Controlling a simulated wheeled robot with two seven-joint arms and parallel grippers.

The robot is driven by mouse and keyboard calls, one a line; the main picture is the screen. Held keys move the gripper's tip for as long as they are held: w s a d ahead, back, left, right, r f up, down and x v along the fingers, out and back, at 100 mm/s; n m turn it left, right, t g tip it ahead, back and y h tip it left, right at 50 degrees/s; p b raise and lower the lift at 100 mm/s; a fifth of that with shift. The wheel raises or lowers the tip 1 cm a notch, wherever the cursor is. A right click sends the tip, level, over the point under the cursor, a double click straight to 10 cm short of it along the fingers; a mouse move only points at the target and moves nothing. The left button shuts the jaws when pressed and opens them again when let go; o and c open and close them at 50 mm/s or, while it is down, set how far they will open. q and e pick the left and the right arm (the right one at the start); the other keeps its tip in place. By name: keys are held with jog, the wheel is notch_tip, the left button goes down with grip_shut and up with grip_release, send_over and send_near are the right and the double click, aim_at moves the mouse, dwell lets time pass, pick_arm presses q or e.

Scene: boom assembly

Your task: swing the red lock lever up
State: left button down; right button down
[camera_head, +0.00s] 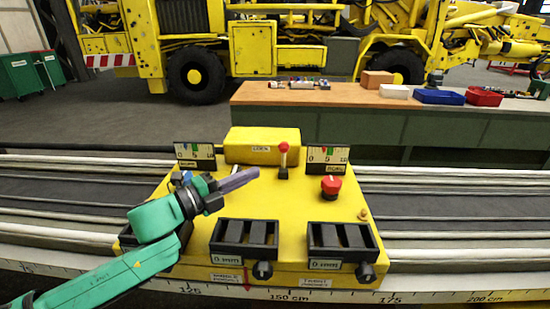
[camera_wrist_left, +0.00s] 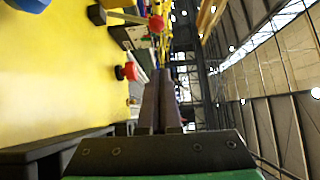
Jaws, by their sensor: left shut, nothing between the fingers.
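The red lock lever (camera_head: 283,148) has a red ball on a short stem, rising from a dark base on the yellow console, in front of the label on the raised yellow box. It also shows at the top of the left wrist view (camera_wrist_left: 156,23), its stem standing out from the yellow surface. My left gripper (camera_head: 252,175) is to the left of the lever and a little below it in the head view, apart from it. Its fingers are shut and empty; they also show in the left wrist view (camera_wrist_left: 160,75). My right gripper is in neither view.
A red mushroom button (camera_head: 331,186) stands right of the lever; it also shows in the wrist view (camera_wrist_left: 128,71). Two gauges (camera_head: 195,156) (camera_head: 327,158) flank the yellow box (camera_head: 262,145). A workbench (camera_head: 350,97) stands behind.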

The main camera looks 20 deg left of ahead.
aim_at(284, 157)
pick_arm(q)
jog(key=w+d+p, duration=0.3)
jog(key=w+p, duration=0.1)
jog(key=w, duration=0.6)
jog(key=shift+d, duration=0.15)
jog(key=shift+r, duration=0.15)
